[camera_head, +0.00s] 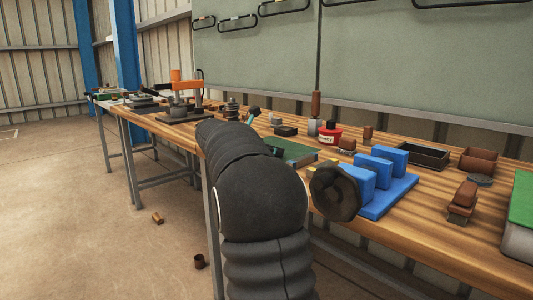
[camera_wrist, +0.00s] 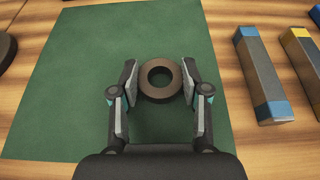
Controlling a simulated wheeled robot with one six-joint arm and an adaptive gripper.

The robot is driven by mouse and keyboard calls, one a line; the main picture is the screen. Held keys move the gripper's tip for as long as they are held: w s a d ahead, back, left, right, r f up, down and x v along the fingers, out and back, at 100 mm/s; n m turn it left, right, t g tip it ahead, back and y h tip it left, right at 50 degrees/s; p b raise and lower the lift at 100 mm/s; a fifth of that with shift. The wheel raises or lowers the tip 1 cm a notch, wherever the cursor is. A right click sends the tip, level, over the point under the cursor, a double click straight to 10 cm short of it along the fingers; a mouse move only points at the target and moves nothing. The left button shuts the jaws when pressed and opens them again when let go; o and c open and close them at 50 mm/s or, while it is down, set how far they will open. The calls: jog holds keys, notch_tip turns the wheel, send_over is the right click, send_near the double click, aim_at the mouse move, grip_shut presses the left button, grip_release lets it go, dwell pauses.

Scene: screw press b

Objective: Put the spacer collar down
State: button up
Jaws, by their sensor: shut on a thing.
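The spacer collar (camera_wrist: 144,84) is a dark brown ring with a round hole, seen from above in the wrist view. My gripper (camera_wrist: 160,86) has one finger on each side of it and is shut on it. The collar is over the green mat (camera_wrist: 65,75); I cannot tell whether it touches the mat. In the head view the mat (camera_head: 301,157) shows partly behind my arm. The collar cannot be made out there, and my gripper is mostly hidden by my arm.
Two bars with blue (camera_wrist: 263,75) and yellow (camera_wrist: 303,55) ends lie right of the mat. A blue block stand (camera_head: 385,195), a red tin (camera_head: 330,134) and a black tray (camera_head: 422,155) stand to the right on the bench. Bare mat surrounds the collar.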

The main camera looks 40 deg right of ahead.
jog(key=shift+f, duration=0.1)
jog(key=o, duration=1.3)
jog(key=shift+a+r, duration=0.15)
jog(key=shift+r, duration=0.05)
jog(key=v, duration=1.1)
jog(key=shift+a, duration=0.35)
jog(key=shift+s, duration=0.1)
